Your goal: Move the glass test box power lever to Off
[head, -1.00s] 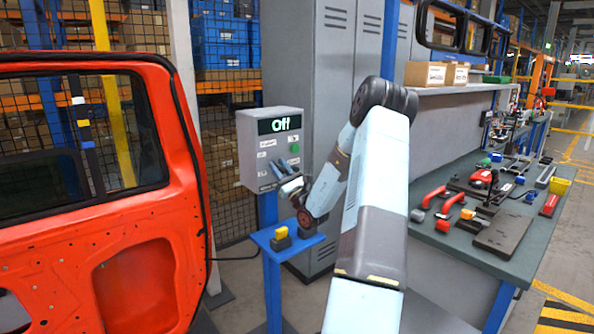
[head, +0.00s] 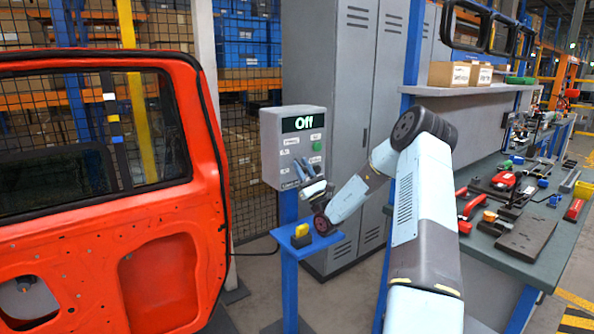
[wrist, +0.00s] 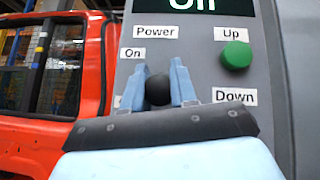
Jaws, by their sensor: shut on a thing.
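In the wrist view, the power lever's black knob (wrist: 159,89) sits below the "Power" label, beside and a little below the "On" label. My gripper (wrist: 178,84) is shut on this knob, with one light-blue finger on each side. The lever's shaft and the label low on the left are mostly hidden behind the gripper. In the head view, my gripper (head: 306,170) is at the lower front of the box.
A green button (wrist: 236,55) between "Up" and "Down" labels is right of my gripper. A red car door (head: 215,190) stands left of the box. A small blue shelf (head: 318,243) with a yellow-and-black item (head: 301,235) is below. A tool bench (head: 500,262) is at right.

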